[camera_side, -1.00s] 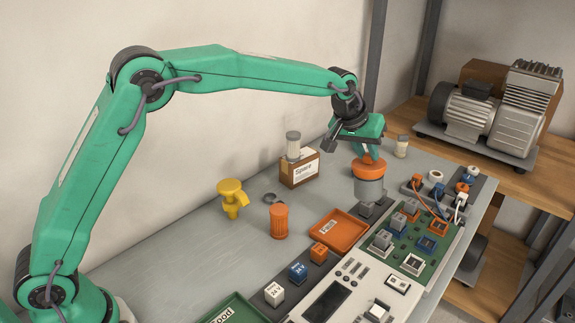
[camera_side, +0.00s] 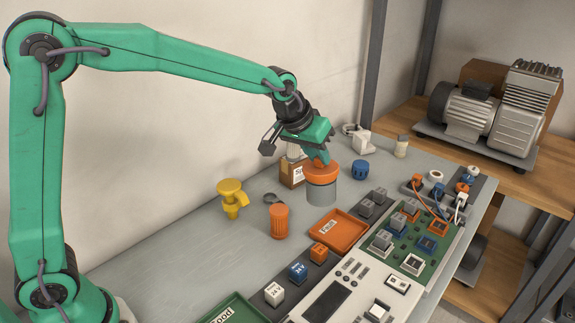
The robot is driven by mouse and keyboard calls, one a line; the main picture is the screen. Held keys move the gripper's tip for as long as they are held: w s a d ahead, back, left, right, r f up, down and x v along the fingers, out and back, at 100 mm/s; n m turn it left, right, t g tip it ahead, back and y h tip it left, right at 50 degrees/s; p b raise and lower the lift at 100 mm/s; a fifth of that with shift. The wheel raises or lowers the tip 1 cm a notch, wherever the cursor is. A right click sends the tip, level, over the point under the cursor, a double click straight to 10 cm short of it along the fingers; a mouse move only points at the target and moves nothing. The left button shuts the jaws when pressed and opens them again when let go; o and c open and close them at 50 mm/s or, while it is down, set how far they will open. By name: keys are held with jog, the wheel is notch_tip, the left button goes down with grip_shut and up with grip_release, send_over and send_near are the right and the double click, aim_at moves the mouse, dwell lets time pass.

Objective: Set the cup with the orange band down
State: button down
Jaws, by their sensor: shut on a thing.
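The cup with the orange band (camera_side: 321,192) is a grey cylinder with a wide orange ring at its top. It hangs upright from my gripper (camera_side: 318,158), which is shut on it at the orange top. The cup is behind the orange tray (camera_side: 338,234) and in front of the Spare box (camera_side: 291,173), which it partly hides. I cannot tell whether its base touches the grey bench.
A blue knurled cap (camera_side: 360,169) and a white fitting (camera_side: 358,141) stand to the right. A yellow valve (camera_side: 232,198) and an orange ribbed cap (camera_side: 279,221) stand to the left. A green circuit board (camera_side: 402,243) lies at front right. Bare bench (camera_side: 185,240) lies at left.

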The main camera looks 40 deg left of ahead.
jog(key=s+a+f, duration=0.2)
jog(key=s+a, duration=0.1)
jog(key=s, duration=0.5)
jog(key=s+a+f, duration=0.1)
jog(key=s+a, duration=0.2)
jog(key=s, duration=0.5)
jog(key=shift+s+a+f+m, duration=0.3)
jog(key=shift+f+m, duration=0.05)
jog(key=shift+m, duration=0.05)
jog(key=shift+f, duration=0.1)
notch_tip(320, 180, down, 8)
jog(key=c, duration=1.3)
grip_release()
jog(key=shift+d+v, duration=0.2)
jog(key=shift+v, duration=5.9)
